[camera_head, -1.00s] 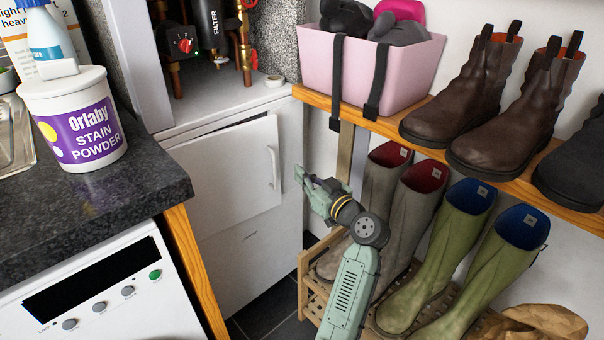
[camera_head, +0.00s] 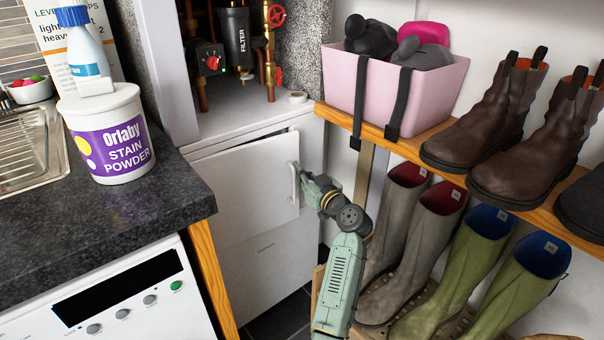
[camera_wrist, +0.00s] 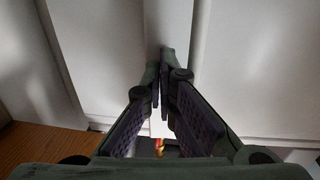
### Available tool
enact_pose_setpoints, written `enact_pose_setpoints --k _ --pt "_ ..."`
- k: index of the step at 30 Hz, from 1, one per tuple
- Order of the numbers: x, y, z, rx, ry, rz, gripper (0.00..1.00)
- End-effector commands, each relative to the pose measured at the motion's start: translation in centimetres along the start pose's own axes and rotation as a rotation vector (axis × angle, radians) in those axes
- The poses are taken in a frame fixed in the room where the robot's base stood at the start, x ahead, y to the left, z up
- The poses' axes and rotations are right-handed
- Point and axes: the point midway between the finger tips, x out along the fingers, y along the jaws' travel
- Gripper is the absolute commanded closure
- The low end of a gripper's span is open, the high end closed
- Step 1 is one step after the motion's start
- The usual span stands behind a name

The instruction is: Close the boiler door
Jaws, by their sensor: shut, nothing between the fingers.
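The boiler door (camera_head: 240,195) is a white panel on the front of the white boiler cabinet (camera_head: 268,255). It stands ajar, with a dark gap along its top edge. Its white upright handle (camera_head: 294,184) is near its right edge. My green-grey gripper (camera_head: 305,176) is just right of the handle in the head view; I cannot tell whether it touches. In the wrist view my gripper (camera_wrist: 162,78) has its fingertips together with nothing between them, in front of pale upright surfaces. The gripper hides part of the door's right edge.
A dark worktop (camera_head: 150,205) with a stain powder tub (camera_head: 107,140) is at left, above a white appliance (camera_head: 110,300). At right, a wooden shelf (camera_head: 410,146) holds brown boots (camera_head: 525,150) and a pink bin (camera_head: 430,95). Wellies (camera_head: 450,262) stand below, close to my arm.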

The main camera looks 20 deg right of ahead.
Motion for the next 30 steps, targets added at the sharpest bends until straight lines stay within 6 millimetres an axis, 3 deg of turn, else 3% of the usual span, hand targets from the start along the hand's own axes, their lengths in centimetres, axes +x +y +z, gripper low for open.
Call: enact_pose_setpoints --k 15,30 --pt "4.0 0.3 0.6 0.000 0.000 -0.113 1.00" --pt "4.6 -0.1 -0.3 -0.003 0.003 -0.155 1.00"
